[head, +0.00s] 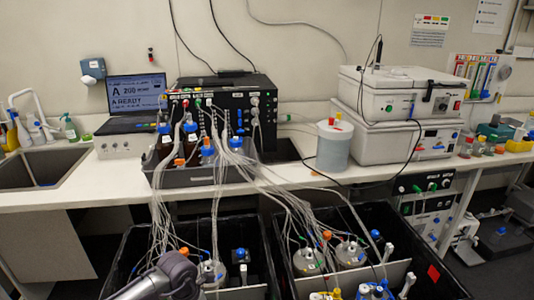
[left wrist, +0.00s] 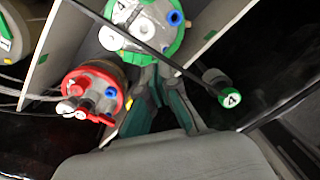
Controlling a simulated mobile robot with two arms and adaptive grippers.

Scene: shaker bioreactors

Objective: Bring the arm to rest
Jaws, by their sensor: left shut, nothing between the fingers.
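My left arm (head: 165,278) shows at the bottom of the head view, above the left black bin; its gripper is not clear there. In the left wrist view my left gripper (left wrist: 158,78) is shut and empty. Its fingers point toward a vessel with a green-rimmed lid (left wrist: 148,22) at the top; I cannot tell whether they touch it. A vessel with a red-rimmed lid (left wrist: 92,88) is to the left of the fingers. A green cap marked 4 (left wrist: 230,98) is to the right. My right gripper is not in view.
Two black bins, left (head: 120,255) and right (head: 440,262), hold vessels with many thin tubes. The tubes run up to a black control unit (head: 262,105) on the white bench (head: 85,192). A dark thin rod or cable (left wrist: 130,35) crosses the wrist view. A sink (head: 45,165) is at left.

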